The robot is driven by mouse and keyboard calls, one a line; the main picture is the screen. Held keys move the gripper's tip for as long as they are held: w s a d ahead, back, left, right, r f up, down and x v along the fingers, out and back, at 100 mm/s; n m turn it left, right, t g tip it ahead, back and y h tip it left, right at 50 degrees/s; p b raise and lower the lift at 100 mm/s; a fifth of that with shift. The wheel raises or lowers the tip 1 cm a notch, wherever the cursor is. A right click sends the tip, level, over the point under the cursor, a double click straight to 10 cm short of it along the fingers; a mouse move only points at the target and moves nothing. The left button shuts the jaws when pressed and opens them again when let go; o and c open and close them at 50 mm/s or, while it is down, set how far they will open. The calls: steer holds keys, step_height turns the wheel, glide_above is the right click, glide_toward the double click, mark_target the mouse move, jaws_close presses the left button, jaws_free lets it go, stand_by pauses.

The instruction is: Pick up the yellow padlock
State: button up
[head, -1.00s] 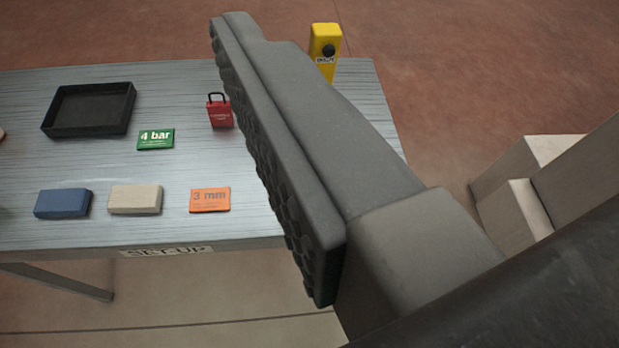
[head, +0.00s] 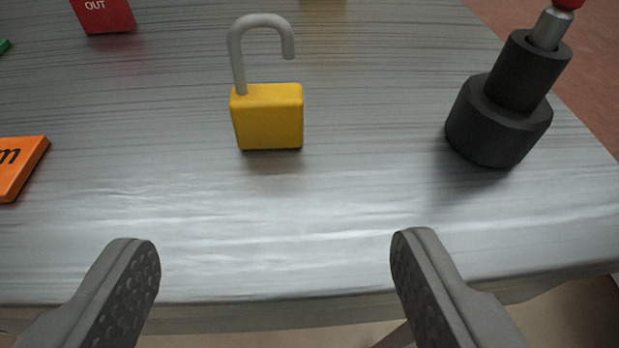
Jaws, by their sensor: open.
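The yellow padlock (head: 268,117) stands upright on the grey table in the head view, a little left of the middle. Its grey shackle rises from the top with one end free of the body, so it is open. My gripper (head: 272,245) is open and empty, with its two dark textured fingers wide apart at the bottom of the view. The padlock is ahead of the fingers and lies between their lines, apart from both.
A black stepped cylinder (head: 500,120) with a metal stem and red top stands right of the padlock. An orange block (head: 20,165) lies at left, and a red tag (head: 103,14) stands at the back left. The table's front edge (head: 270,298) runs below; the surface before the padlock is clear.

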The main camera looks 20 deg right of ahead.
steer(key=b, duration=0.1)
glide_toward(269, 124)
steer(key=x, duration=0.4)
steer(key=shift+s+d+f, duration=0.2)
steer(key=shift+d+f, duration=0.05)
steer(key=shift+f, duration=0.05)
steer(key=shift+w+d+f, duration=0.1)
steer(key=shift+w+d, duration=0.1)
steer(key=shift+w, duration=0.4)
steer(key=shift+a+b+x, duration=0.15)
steer(key=shift+b+x, duration=0.3)
steer(key=shift+x, duration=0.85)
steer(key=shift+a+b+x, duration=0.15)
steer(key=shift+b+x, duration=0.3)
steer(key=shift+x, duration=0.85)
steer(key=shift+w, duration=0.1)
steer(key=c, duration=1.1)
